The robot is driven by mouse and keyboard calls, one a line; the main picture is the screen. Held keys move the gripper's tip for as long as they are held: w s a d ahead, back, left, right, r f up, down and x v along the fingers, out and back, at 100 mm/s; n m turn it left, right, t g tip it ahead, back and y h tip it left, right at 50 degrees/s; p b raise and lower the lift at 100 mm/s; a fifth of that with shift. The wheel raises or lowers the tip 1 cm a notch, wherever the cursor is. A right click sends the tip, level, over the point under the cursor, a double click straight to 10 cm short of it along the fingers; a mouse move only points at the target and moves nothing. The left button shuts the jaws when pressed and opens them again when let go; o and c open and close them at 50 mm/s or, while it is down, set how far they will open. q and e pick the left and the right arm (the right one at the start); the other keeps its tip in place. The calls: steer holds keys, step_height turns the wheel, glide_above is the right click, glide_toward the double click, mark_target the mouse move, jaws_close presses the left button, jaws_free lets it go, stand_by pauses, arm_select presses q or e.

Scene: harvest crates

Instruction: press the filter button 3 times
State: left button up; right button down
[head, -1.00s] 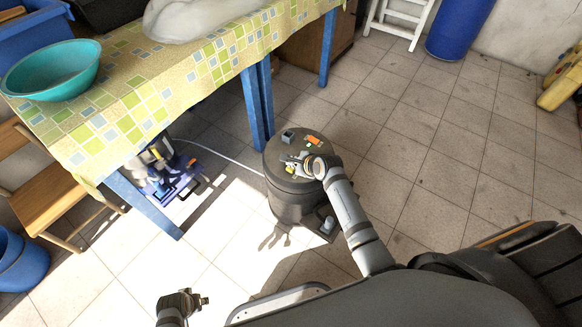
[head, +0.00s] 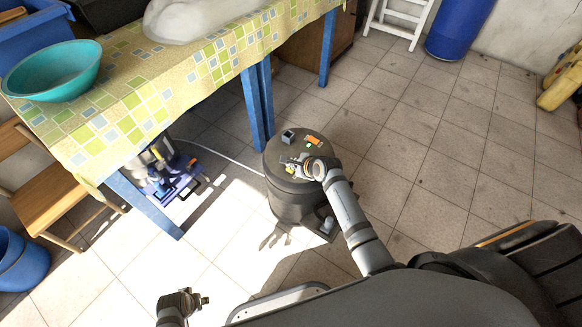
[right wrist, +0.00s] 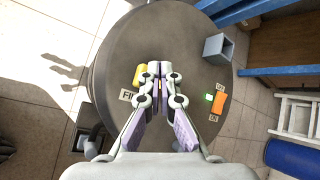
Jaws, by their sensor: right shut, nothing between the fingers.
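A dark grey round canister (head: 308,206) stands on the floor. On its lid, in the right wrist view, a yellow button (right wrist: 139,76) sits beside a white label (right wrist: 127,96) that begins "FI"; the rest is hidden by my fingers. My right gripper (head: 290,163) is shut and empty over the lid. In the right wrist view its fingertips (right wrist: 161,70) are just right of the yellow button and partly cover it. I cannot tell whether they touch it. My left gripper (head: 202,300) is low at the bottom left, away from the canister; its jaws are too small to read.
The lid also bears an orange switch (right wrist: 219,102), a small green light (right wrist: 209,98) and a grey box (right wrist: 218,48). A table with a checked cloth (head: 135,95) stands left, its blue legs close to the canister.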

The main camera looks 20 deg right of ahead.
steer(key=shift+f, duration=0.55)
stand_by(0.4)
steer(key=shift+r, duration=0.1)
steer(key=shift+r+p, duration=0.85)
steer(key=shift+p, duration=0.4)
steer(key=shift+r, duration=0.1)
step_height(320, 180, up, 5)
steer(key=p, duration=0.6)
stand_by(1.5)
